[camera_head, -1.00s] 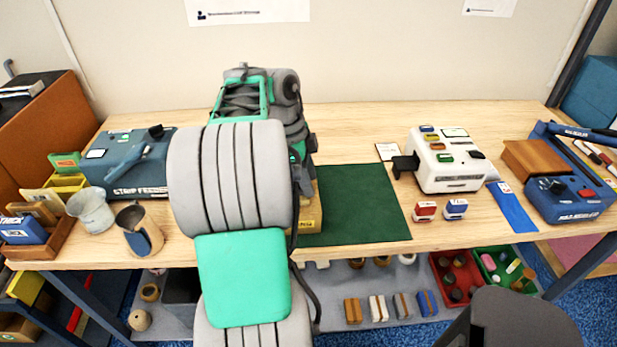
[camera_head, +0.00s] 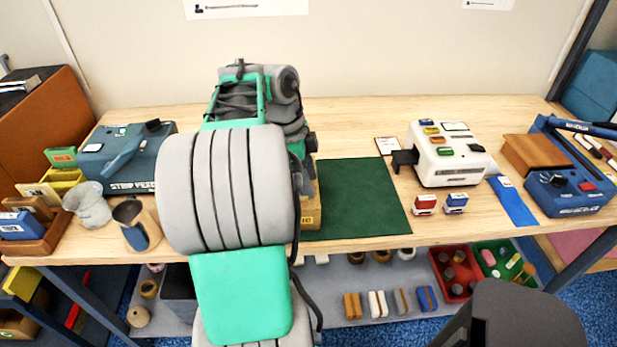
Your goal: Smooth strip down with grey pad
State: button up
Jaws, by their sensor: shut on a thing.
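My arm stands in the middle left of the view and hides my gripper and whatever is in its jaws. A tan carton (camera_head: 311,207) shows only as a narrow part to the right of my arm, at the left edge of the green mat (camera_head: 360,200). Its top is hidden, and I see no strip on it. I cannot make out a grey pad anywhere; it may be behind my arm.
A blue strip feeder (camera_head: 125,160) stands left, with a cup (camera_head: 135,225) and a glass jar (camera_head: 88,205) in front. A white machine (camera_head: 447,155), two stamps (camera_head: 425,204) and a blue sheet (camera_head: 512,201) lie right. Most of the mat is bare.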

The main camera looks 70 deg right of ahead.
notch_tip(320, 180, up, 7)
jog(key=p, duration=0.6)
jog(key=shift+r, duration=0.1)
